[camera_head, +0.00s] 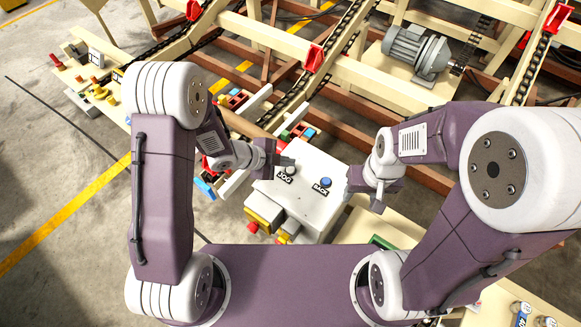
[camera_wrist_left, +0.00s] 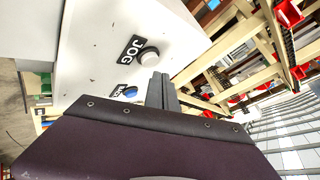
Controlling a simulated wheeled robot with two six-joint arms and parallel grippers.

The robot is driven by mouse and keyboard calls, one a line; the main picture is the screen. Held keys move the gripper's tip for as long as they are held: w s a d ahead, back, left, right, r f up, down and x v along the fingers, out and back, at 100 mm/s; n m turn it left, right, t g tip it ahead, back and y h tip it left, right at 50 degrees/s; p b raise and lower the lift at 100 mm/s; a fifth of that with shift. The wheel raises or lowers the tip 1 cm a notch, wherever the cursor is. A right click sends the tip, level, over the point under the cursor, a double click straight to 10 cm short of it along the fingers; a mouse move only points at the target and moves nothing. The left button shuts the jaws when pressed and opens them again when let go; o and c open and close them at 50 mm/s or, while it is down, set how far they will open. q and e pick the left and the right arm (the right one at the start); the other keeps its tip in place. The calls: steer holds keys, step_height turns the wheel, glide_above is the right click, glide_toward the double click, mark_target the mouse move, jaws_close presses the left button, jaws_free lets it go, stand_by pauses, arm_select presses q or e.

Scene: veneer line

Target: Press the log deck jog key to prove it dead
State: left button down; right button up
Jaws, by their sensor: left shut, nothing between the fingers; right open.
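The white jog key (camera_head: 291,170), labelled JOG, sits on top of a pale control box (camera_head: 318,205). In the left wrist view, the jog key (camera_wrist_left: 150,57) is just beyond my left fingertips (camera_wrist_left: 161,76). My left gripper (camera_head: 287,161) is shut and empty, beside the key at the box's far left edge. I cannot tell whether the fingertips touch the key. A blue key (camera_head: 326,182), labelled BACK, is to the right; the wrist view shows it partly behind my gripper. My right gripper (camera_head: 378,206) is open and empty, right of the box.
Yellow and red fittings (camera_head: 262,219) stick out at the box's near left side. Beyond the box are cream conveyor frames with chains and a grey motor (camera_head: 416,50). Several small coloured parts (camera_head: 300,132) lie behind the box. Open floor (camera_head: 60,170) is at left.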

mark_target(287, 170)
arm_select(q)
step_height(287, 170, up, 5)
steer(key=p, duration=0.4)
steer(key=shift+f, duration=0.1)
stand_by(0.6)
